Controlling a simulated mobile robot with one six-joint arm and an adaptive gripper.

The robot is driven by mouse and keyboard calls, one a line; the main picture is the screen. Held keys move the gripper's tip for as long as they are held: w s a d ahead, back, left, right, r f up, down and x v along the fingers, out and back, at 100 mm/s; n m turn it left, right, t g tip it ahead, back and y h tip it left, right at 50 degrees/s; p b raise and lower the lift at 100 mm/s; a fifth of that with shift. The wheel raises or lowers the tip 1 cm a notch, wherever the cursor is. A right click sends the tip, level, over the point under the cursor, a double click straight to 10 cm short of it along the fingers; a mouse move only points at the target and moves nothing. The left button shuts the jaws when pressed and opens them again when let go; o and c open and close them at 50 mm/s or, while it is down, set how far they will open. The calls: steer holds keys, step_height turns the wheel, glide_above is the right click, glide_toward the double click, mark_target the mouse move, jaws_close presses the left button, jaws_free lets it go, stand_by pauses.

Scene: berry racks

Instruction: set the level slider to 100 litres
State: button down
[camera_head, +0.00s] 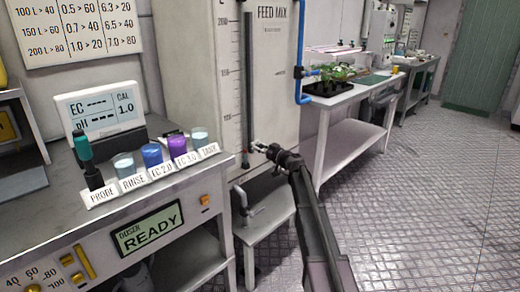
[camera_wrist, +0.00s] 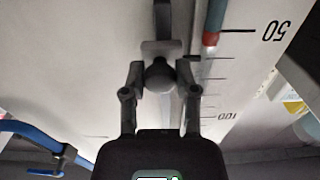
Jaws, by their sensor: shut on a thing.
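The white feed mix tank (camera_head: 272,70) carries a vertical dark slot (camera_head: 248,75) and a litre scale (camera_head: 224,75) to its left. My gripper (camera_head: 258,147) is at the lower part of the slot. In the wrist view, which is upside down, my gripper (camera_wrist: 160,78) is shut on the round grey slider knob (camera_wrist: 160,72). A flat plate (camera_wrist: 158,47) shows behind the knob. The scale (camera_wrist: 222,72) beside it shows 50 and 100, and the knob lies between those marks. A red part (camera_wrist: 210,39) is near the 50 line. The knob is mostly hidden in the head view.
A bench (camera_head: 60,222) with labelled cups, a meter (camera_head: 100,108) and a READY display (camera_head: 148,228) stands left of my arm. A small stand (camera_head: 262,222) with a tap is below the tank. A blue pipe (camera_head: 300,60) and a plant table (camera_head: 335,98) are to the right.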

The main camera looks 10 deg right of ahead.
step_height(320, 180, up, 16)
steer(key=p, duration=1.4)
steer(key=shift+a+f+p, duration=0.15)
steer(key=shift+f+p, duration=0.1)
steer(key=shift+p, duration=0.05)
steer(key=shift+c, duration=1.9)
jaws_free()
steer(key=v, duration=1.2)
steer(key=shift+f, duration=0.1)
